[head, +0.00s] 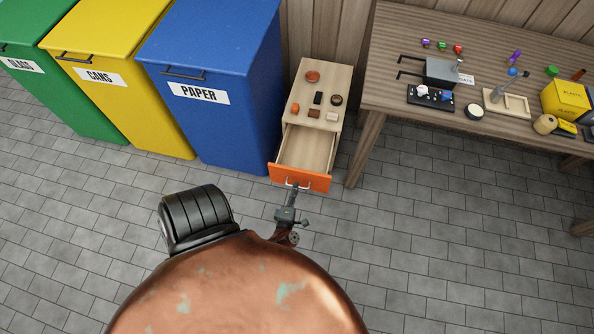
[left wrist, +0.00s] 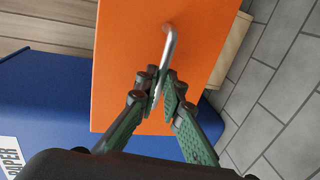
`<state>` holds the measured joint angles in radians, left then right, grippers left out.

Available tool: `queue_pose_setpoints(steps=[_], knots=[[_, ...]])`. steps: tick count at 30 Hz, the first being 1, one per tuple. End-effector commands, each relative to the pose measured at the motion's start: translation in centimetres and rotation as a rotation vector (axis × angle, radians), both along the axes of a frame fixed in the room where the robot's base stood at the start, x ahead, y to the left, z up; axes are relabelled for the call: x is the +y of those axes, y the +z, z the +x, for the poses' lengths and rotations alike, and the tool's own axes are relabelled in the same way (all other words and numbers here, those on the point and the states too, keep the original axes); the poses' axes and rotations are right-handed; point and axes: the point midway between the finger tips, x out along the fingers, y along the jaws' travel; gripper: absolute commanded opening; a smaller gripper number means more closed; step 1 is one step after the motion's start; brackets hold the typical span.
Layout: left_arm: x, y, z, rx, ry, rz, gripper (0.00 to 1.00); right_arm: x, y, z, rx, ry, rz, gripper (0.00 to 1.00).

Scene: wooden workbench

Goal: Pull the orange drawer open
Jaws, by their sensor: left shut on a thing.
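The orange drawer (head: 300,178) is pulled out from a small light-wood cabinet (head: 325,80), and its empty inside shows in the head view. Its orange front fills the middle of the left wrist view (left wrist: 140,60). The metal handle (left wrist: 170,42) stands out from the front. My left gripper (left wrist: 162,92) is shut on the handle, with its fingers on either side of the bar. In the head view my left gripper (head: 291,190) is at the drawer front, small and partly hidden by my own body. My right gripper is not in view.
Blue (head: 215,80), yellow (head: 110,70) and green (head: 50,90) bins stand left of the cabinet. A wooden workbench (head: 400,30) with several small items is at the right. Small objects lie on the cabinet top. The tiled floor in front of the drawer is clear.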

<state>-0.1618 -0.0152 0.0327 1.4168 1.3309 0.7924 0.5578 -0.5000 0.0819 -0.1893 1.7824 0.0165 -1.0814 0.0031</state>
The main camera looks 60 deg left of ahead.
Motion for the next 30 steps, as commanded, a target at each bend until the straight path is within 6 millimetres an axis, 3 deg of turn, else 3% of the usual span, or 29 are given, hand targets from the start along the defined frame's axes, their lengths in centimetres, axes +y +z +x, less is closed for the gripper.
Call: queue_pose_setpoints(steps=[2, 3, 10, 26, 30], knots=[[0.1, -0.1, -0.1, 0.002, 0.002, 0.0, 0.0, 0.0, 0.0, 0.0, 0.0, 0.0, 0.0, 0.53], [0.1, -0.1, -0.1, 0.002, 0.002, 0.0, 0.1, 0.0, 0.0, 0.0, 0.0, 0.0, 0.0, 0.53], [0.0, 0.0, 0.0, 0.001, 0.0, 0.001, 0.26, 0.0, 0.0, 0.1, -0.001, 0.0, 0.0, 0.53], [0.0, 0.0, 0.1, 0.001, -0.001, 0.0, 0.26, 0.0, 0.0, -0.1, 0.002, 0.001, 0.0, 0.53], [0.1, 0.0, 1.1, -0.002, -0.012, 0.001, 0.26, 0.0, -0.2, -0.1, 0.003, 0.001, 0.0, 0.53]])
